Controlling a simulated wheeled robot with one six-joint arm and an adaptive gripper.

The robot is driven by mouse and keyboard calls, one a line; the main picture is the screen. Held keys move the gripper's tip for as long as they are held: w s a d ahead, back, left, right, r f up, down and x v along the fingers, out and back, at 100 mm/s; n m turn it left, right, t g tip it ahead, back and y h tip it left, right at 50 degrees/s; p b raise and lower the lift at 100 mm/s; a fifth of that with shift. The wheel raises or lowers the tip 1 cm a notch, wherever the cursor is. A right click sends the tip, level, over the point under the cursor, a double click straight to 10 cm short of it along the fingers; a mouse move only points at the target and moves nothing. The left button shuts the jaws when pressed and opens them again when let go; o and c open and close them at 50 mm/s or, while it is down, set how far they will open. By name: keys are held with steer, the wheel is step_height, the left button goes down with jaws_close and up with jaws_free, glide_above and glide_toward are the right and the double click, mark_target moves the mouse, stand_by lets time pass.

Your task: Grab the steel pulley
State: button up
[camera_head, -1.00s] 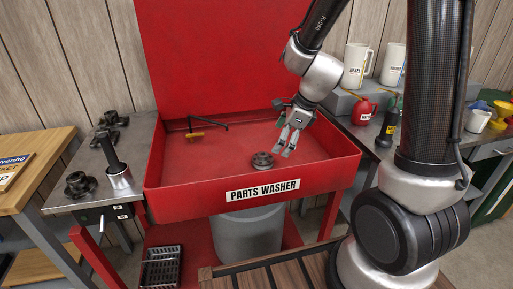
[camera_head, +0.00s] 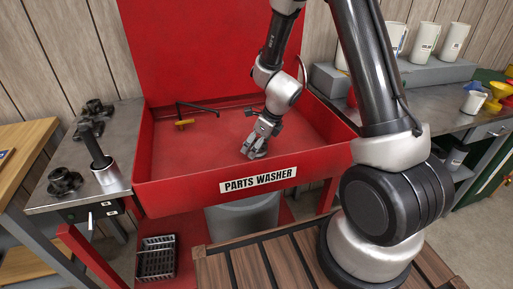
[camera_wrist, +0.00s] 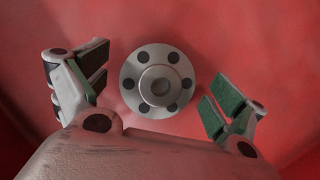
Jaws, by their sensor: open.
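The steel pulley (camera_wrist: 157,82) is a round grey disc with a raised hub and a ring of dark holes. In the wrist view it lies on the red basin floor between the two open fingers of my gripper (camera_wrist: 155,88), with a gap on each side. The fingers have green pads. In the head view my gripper (camera_head: 254,152) points down into the parts washer (camera_head: 160,190), low over its floor. There the pulley is mostly hidden by the gripper.
The basin has a red front wall and tall red back panel. A spout with a brass end (camera_head: 184,122) is at its back left. A steel bench (camera_head: 120,150) with dark parts stands left. White jugs (camera_head: 425,42) stand at the right. The basin's left floor is clear.

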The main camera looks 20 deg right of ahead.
steer(key=c, duration=1.4)
